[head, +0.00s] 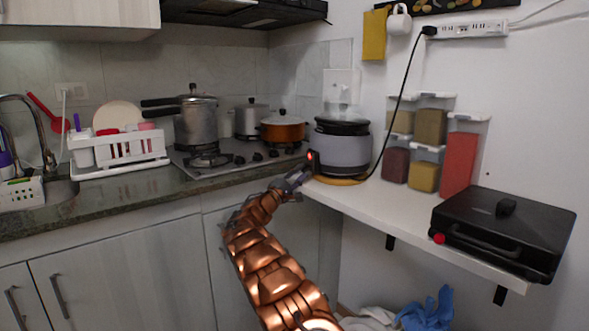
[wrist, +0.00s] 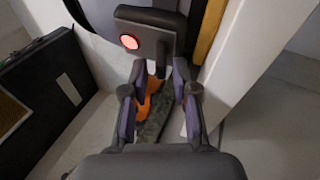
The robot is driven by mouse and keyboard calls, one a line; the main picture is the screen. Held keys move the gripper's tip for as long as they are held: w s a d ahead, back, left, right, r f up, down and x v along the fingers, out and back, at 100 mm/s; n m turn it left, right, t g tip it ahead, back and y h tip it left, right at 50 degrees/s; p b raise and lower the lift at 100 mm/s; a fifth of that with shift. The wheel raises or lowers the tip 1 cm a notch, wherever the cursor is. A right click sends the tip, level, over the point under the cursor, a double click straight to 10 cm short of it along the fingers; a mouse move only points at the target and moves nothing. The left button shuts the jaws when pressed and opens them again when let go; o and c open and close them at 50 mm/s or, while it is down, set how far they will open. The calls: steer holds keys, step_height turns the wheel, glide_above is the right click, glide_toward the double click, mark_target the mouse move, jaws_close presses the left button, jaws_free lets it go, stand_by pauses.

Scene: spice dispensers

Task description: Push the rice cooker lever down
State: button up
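The rice cooker (head: 345,153) is a grey, round pot with a dark lid, standing on a yellow-orange mat (head: 345,181) at the counter corner. Its dark front panel (wrist: 148,32) carries a lit red light (wrist: 130,41), which also shows in the head view (head: 310,155). In the head view my gripper (head: 296,179) is at the cooker's front left; contact cannot be told.
A stove (head: 225,160) with pots is left of the cooker. Several food containers (head: 430,127) stand to its right. A black grill (head: 505,232) sits at the white shelf's right end. A black cord (head: 396,110) hangs behind. The shelf's front middle (head: 400,208) is clear.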

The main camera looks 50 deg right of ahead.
steer(key=y+p, duration=0.1)
steer(key=p, duration=0.2)
steer(key=shift+r+m, duration=0.3)
steer(key=shift+r, duration=0.05)
steer(key=r+m+y+p, duration=0.1)
steer(key=y+p, duration=0.1)
steer(key=p, duration=0.4)
steer(key=shift+w+a, duration=0.1)
steer(key=shift+a, duration=0.05)
steer(key=shift+r+y+p, duration=0.15)
steer(key=shift+y+p, duration=0.15)
steer(key=shift+p, duration=0.85)
